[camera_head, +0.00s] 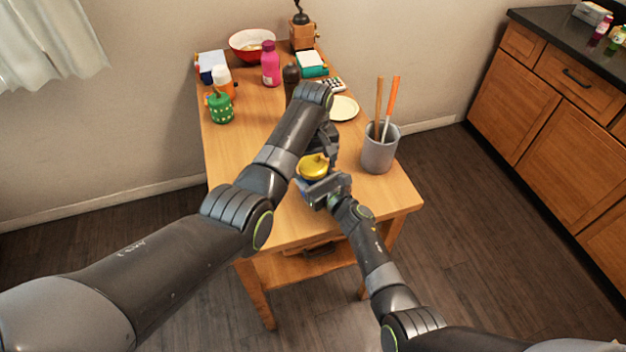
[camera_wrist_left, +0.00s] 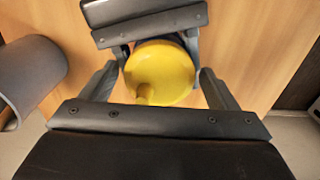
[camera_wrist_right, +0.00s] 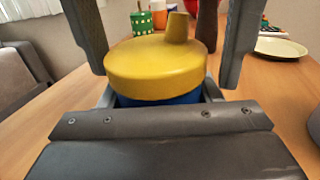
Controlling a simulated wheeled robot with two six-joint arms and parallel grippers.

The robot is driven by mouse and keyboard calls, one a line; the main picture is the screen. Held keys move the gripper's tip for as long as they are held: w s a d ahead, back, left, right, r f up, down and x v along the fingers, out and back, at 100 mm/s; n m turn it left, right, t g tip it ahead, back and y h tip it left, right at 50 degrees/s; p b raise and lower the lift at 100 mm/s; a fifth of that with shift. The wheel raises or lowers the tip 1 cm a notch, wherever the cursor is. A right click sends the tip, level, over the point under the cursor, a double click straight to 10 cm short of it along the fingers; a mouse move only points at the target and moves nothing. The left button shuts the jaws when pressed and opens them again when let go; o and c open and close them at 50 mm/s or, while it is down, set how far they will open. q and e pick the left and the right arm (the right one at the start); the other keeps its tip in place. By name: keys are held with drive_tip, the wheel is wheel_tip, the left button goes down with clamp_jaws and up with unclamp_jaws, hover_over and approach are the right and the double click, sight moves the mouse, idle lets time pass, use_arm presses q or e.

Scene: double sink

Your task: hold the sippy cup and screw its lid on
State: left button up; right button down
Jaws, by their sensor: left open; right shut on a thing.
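The sippy cup has a blue body (camera_wrist_right: 160,100) and a yellow lid (camera_wrist_right: 155,68) with a spout. The lid sits on top of the body; I cannot tell how tightly. The lid also shows in the head view (camera_head: 312,167) and from above in the left wrist view (camera_wrist_left: 165,72). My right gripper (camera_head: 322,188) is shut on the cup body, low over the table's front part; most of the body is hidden. My left gripper (camera_wrist_left: 160,84) points down from above, open, with one finger on either side of the lid and gaps showing.
The wooden table (camera_head: 245,135) carries a grey utensil holder (camera_head: 380,152) right of the grippers. A white plate (camera_head: 343,108), a dark bottle (camera_head: 291,78), a pink bottle (camera_head: 270,64), a green container (camera_head: 220,106) and a red bowl (camera_head: 252,44) stand farther back.

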use_arm(q)
drive_tip(key=c, duration=1)
drive_tip(key=shift+m, duration=1.7)
drive_tip(key=o, duration=1.1)
drive_tip(key=shift+r, duration=0.1)
drive_tip(key=shift+r, duration=2.2)
drive_tip(key=shift+c, duration=0.5)
